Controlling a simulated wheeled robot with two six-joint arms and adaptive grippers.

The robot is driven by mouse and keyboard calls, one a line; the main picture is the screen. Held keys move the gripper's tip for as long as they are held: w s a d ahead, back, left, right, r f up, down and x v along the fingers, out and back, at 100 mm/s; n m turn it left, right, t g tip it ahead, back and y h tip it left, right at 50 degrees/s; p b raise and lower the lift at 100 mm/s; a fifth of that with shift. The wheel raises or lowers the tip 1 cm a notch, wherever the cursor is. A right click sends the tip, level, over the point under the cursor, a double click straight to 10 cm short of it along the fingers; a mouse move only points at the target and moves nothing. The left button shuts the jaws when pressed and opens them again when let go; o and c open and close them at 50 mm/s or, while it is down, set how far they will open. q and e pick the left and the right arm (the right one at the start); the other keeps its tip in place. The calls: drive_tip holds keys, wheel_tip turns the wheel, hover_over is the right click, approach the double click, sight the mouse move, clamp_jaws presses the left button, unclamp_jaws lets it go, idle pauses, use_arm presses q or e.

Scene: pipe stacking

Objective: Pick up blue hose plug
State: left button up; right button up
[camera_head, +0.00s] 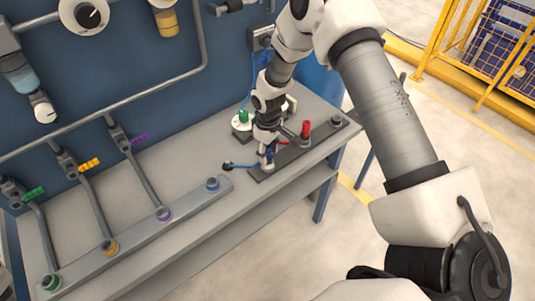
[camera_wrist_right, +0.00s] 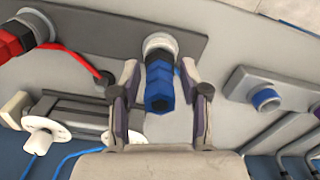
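The blue hose plug (camera_wrist_right: 159,85) stands in a light round socket on a dark plate in the right wrist view. My right gripper (camera_wrist_right: 160,92) is open, with one finger on each side of the plug. Gaps show between the plug and both fingers. In the head view my right gripper (camera_head: 268,150) points down over the plate (camera_head: 300,150) and mostly hides the plug. My left gripper is not in view.
A red plug (camera_head: 306,129) stands on the same plate, also seen in the wrist view (camera_wrist_right: 22,38). A rail with coloured sockets (camera_head: 163,213) runs along the bench (camera_head: 195,180). Pipes and gauges line the blue wall.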

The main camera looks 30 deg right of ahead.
sight(270, 148)
clamp_jaws()
drive_tip(key=shift+r, duration=0.15)
drive_tip(key=shift+w+r+b, duration=0.1)
drive_tip(key=shift+r+b, duration=0.35)
drive_tip(key=shift+r, duration=0.15)
drive_tip(key=shift+s+r+b, duration=0.25)
drive_tip(key=shift+r, duration=0.25)
drive_tip(key=shift+s+r+b, duration=0.2)
drive_tip(key=shift+r, duration=0.3)
drive_tip(key=s+d+r+b, duration=0.1)
drive_tip(key=s+b, duration=0.4)
drive_tip(key=s, duration=1)
drive_tip(key=shift+r+b, duration=0.3)
drive_tip(key=shift+b, duration=0.05)
drive_tip(key=shift+s+d, duration=0.1)
